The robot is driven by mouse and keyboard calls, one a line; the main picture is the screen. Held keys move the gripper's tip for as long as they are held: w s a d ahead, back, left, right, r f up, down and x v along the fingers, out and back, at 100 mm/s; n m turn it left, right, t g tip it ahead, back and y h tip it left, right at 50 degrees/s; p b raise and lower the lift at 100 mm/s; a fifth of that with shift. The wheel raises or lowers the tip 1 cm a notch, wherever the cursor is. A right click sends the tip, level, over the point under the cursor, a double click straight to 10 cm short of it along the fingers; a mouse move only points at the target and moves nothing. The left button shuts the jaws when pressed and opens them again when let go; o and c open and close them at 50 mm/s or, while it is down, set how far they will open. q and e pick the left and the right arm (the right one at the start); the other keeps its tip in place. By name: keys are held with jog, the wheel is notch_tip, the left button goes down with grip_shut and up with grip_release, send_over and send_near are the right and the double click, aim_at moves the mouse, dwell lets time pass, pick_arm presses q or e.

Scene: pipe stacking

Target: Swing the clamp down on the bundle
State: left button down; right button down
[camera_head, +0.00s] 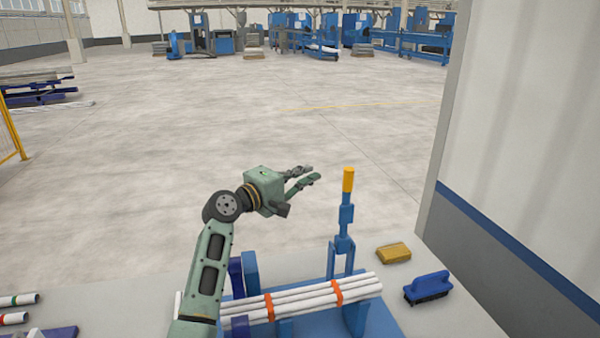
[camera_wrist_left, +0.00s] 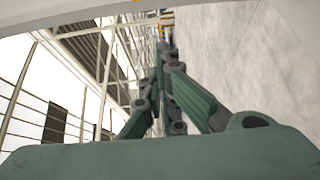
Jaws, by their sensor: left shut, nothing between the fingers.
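The blue clamp (camera_head: 345,215) stands upright behind the bundle, its yellow handle (camera_head: 348,180) pointing up. The bundle of white pipes (camera_head: 310,298) lies in a blue cradle (camera_head: 355,316), with orange bands around it. My left gripper (camera_head: 312,174) is in the air to the left of the clamp handle, apart from it and pointing right. Its fingers come together in the left wrist view (camera_wrist_left: 166,68), shut with nothing held. My right gripper is not in view.
A yellow block (camera_head: 393,253) and a blue brush (camera_head: 428,288) lie on the table (camera_head: 400,325) right of the cradle. Loose banded pipes (camera_head: 18,299) lie at the far left. A wall (camera_head: 520,150) rises at right. Open floor lies behind the table.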

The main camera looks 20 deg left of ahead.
pick_arm(q)
jog(key=w+d+p, duration=0.2)
jog(key=d+p, duration=0.2)
jog(key=d, duration=0.1)
jog(key=shift+w+d, duration=0.25)
dwell(0.4)
